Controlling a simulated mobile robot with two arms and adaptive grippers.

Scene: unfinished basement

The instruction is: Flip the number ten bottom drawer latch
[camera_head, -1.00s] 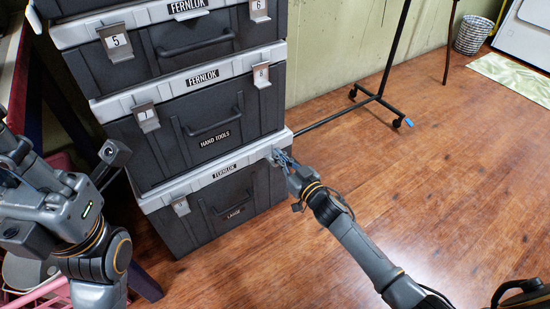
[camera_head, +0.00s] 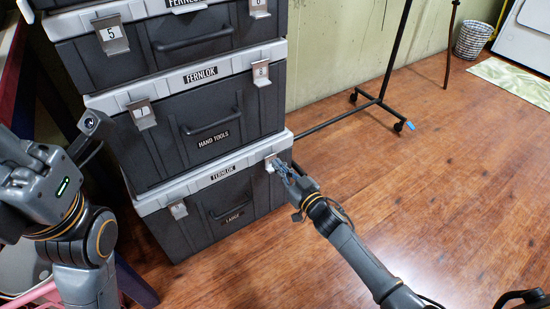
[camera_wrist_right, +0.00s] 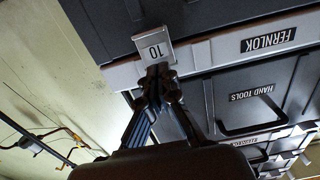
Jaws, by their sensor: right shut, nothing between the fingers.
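The bottom drawer (camera_head: 232,208), labelled LARGE, is a dark grey case with a light grey rim. Its number ten latch (camera_head: 271,162) is a small metal plate at the right end of the rim; it shows close up with its "10" in the right wrist view (camera_wrist_right: 155,50).
A second latch (camera_head: 178,210) sits at the bottom drawer's left end. The HAND TOOLS drawer (camera_head: 190,140) and another drawer (camera_head: 165,42) are stacked above. A wheeled stand (camera_head: 378,100) and a waste basket (camera_head: 473,37) stand behind.

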